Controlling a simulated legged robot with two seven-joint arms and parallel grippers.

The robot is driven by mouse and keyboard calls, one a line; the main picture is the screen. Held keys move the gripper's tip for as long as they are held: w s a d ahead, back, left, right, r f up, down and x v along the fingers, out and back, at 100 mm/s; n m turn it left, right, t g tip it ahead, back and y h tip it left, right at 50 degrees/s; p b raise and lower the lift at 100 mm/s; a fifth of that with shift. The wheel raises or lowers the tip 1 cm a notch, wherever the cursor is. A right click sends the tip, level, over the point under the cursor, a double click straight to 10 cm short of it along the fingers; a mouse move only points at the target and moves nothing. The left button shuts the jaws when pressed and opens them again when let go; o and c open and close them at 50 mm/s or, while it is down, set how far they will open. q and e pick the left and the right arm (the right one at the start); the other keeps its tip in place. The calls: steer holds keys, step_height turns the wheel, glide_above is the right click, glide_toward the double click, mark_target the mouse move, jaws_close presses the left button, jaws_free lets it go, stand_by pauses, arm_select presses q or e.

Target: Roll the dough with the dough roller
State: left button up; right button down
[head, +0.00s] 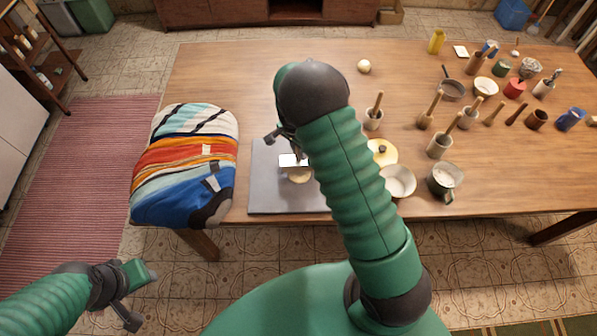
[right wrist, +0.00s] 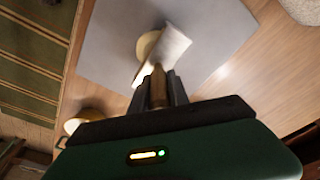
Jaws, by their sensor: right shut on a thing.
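The dough roller has a pale white body (head: 291,160) and a wooden handle (right wrist: 158,88). My right gripper (right wrist: 158,84) is shut on that handle, and the white body (right wrist: 168,48) extends past the fingertips over the board. The dough (head: 300,176) is a small yellowish piece on the grey board (head: 267,190). In the right wrist view the roller partly covers the dough (right wrist: 146,43); I cannot tell whether they touch. In the head view my right arm hides part of the board. My left gripper (head: 141,292) is open and empty, low at the left, off the table.
A bundle of striped, colourful cloth (head: 190,150) lies left of the board. A white bowl (head: 398,183), a yellow-lidded pot (head: 382,152) and a mug (head: 444,181) stand to the right. Several mortars and cups crowd the table's right side. The back left of the table (head: 220,75) is clear.

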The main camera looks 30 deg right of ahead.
steer(key=shift+s+a+f, duration=0.2)
steer(key=shift+s+a, duration=0.05)
steer(key=shift+s, duration=0.25)
steer(key=shift+s+a+f+p, duration=0.1)
steer(key=shift+s+a+p, duration=0.1)
steer(key=shift+p, duration=0.2)
steer(key=shift+w+d, duration=0.35)
steer(key=shift+w, duration=0.15)
stand_by(0.4)
